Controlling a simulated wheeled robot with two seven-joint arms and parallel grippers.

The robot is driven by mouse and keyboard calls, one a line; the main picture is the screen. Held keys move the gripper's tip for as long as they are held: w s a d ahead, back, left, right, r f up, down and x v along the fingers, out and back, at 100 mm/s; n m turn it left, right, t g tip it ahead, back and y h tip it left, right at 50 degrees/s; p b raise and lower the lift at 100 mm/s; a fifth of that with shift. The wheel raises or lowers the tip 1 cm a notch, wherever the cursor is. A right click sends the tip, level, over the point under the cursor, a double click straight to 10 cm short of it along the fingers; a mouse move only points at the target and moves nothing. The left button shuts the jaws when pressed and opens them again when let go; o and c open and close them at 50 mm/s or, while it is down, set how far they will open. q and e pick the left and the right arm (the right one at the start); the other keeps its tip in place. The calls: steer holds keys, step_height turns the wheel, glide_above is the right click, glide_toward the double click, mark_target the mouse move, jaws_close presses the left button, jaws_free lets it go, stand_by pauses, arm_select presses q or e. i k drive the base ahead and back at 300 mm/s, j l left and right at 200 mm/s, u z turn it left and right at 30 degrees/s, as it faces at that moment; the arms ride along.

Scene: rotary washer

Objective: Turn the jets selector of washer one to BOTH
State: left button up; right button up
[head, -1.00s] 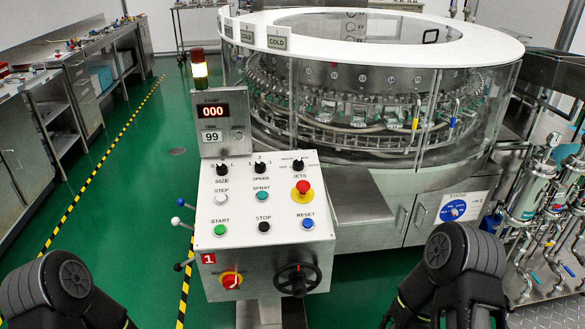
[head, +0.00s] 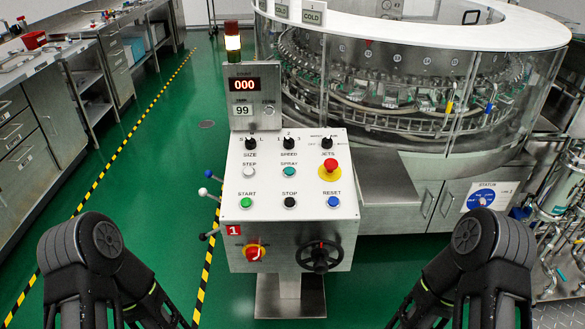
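The control panel of washer one (head: 265,190) stands in the middle of the head view, with a red number 1 tag on its front. The jets selector (head: 327,143) is the black knob at the upper right of the panel, above the JETS label and the red emergency button. Its small position labels and exact pointing are too small to read surely. My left arm enters at the lower left and my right arm at the lower right, both short of the panel. Both grippers are outside the picture, so their fingers do not show.
Beside the jets selector are the speed knob (head: 289,142) and size knob (head: 250,143). The red emergency button (head: 330,168) sits just below it. A black handwheel (head: 320,257) and a red rotary switch (head: 254,252) are on the front. Green floor is clear around the pedestal.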

mark_target(327, 144)
steer(key=i+j, duration=0.15)
steer(key=i, duration=0.25)
steer(key=i+z, duration=0.15)
steer(key=z, duration=1.1)
